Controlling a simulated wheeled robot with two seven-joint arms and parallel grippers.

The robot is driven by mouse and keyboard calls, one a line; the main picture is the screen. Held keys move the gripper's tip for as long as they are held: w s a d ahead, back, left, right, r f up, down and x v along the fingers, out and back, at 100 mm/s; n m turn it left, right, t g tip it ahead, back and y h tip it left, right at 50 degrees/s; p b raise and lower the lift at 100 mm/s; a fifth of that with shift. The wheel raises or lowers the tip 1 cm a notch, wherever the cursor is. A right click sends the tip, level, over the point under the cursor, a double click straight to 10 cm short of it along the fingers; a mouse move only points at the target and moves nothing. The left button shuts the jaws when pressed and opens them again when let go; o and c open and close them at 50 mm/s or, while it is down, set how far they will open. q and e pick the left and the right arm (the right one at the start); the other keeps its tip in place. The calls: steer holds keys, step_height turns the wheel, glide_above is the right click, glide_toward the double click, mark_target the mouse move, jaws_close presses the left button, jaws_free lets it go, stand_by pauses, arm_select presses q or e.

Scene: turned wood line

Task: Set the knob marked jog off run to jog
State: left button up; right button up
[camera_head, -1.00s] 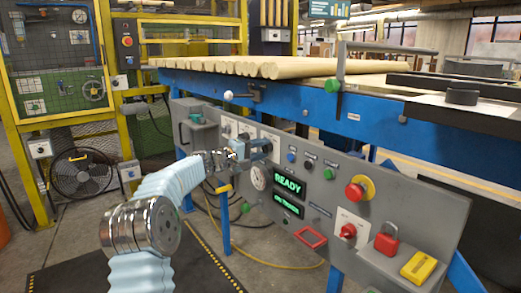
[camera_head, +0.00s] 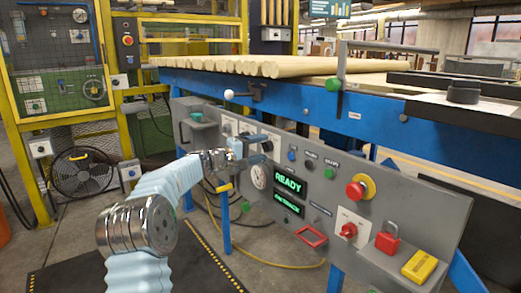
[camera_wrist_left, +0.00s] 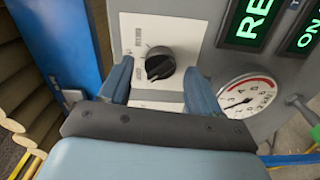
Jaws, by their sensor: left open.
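A black rotary knob (camera_wrist_left: 160,63) on a white plate (camera_wrist_left: 189,27) shows in the left wrist view. Its small lettering is too blurred to read, so I cannot confirm the jog off run marking or its setting. My left gripper (camera_wrist_left: 160,86) is open, with one blue finger on each side of the knob in the picture. I cannot tell whether either finger touches it. In the head view my left gripper (camera_head: 262,147) is at the grey panel, hiding part of the switch plates. My right gripper is not in view.
The grey panel (camera_head: 420,215) also carries a green READY display (camera_head: 289,183), a round gauge (camera_head: 258,177), a red emergency button (camera_head: 356,190), a red rotary switch (camera_head: 348,231) and a red padlock (camera_head: 387,240). Wooden poles (camera_head: 240,66) lie above on the blue frame.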

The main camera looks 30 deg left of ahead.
arm_select(q)
steer(key=b+v, duration=0.2)
steer(key=v, duration=1.1)
steer(key=shift+f, duration=0.1)
steer(key=d+f+g+y+p, duration=0.1)
steer(key=d+f+g, duration=0.3)
steer(key=f, duration=0.7)
steer(key=d+f+g+p, duration=0.1)
steer(key=d+f+g, duration=0.2)
steer(key=d+f, duration=0.55)
steer(key=d+f+g+y+p, duration=0.1)
steer(key=d+f+g+p, duration=0.15)
steer(key=f, duration=1.05)
steer(key=s+d+f+m+g+y+p, duration=0.15)
steer(key=s+d+f+m+g, duration=0.35)
steer(key=s+d+f, duration=0.8)
steer(key=s+d+f+m+p, duration=0.1)
steer(key=s+d+f+m, duration=0.1)
steer(key=s+d, duration=0.2)
steer(key=s+d+f+m+g+p, duration=0.1)
steer(key=s+d+m, duration=0.2)
steer(key=s, duration=0.6)
steer(key=shift+s+d+f+m+h, duration=0.3)
steer(key=shift+s+d+f+h, duration=0.15)
steer(key=shift+d, duration=0.65)
